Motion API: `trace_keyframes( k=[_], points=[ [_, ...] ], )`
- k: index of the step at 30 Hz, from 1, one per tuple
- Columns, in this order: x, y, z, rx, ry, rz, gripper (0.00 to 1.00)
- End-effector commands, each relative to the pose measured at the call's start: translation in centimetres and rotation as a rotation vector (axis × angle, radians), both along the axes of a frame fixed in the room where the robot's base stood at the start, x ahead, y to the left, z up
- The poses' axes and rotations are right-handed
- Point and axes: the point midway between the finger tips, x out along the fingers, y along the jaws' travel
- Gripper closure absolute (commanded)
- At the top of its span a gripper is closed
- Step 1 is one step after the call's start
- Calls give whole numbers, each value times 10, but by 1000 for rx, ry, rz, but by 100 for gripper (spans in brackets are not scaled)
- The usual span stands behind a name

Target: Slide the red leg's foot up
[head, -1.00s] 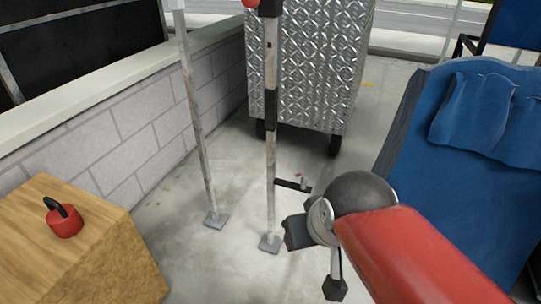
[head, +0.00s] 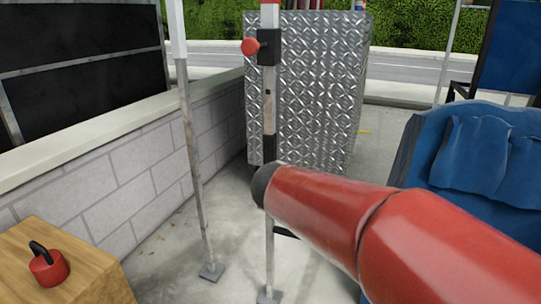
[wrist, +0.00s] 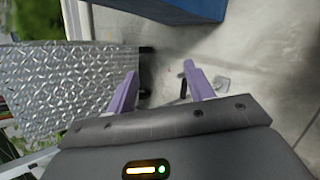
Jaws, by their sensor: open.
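The red leg (head: 269,16) stands upright in the head view, with a black clamp and a red knob (head: 250,47) near its top. Its slim lower tube ends in a grey foot plate (head: 268,297) on the floor. My red arm crosses in front of the leg's lower part and hides my gripper in the head view.
A second, white-topped leg (head: 193,140) stands left of the red one. A metal tread-plate box (head: 310,90) is behind. A low block wall (head: 120,160) and a wooden block (head: 85,275) with a red weight (head: 48,266) are left. Blue padding (head: 480,170) is right.

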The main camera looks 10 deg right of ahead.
Motion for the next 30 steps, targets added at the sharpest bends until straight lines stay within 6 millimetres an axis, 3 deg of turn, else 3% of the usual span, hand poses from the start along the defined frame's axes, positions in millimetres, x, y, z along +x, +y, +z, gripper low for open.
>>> trace_keyframes(
  k=[1, 6, 9, 12, 18, 30],
  points=[
    [30, 2, -4, -139, 55, 90, 47],
    [125, 25, 8, -630, 205, 379, 47],
    [168, 49, 9, -865, 265, 503, 47],
    [197, 71, 9, -1034, 301, 584, 47],
    [221, 87, 9, -1164, 324, 640, 47],
    [268, 51, 10, -1163, 324, 637, 47]
  ],
)
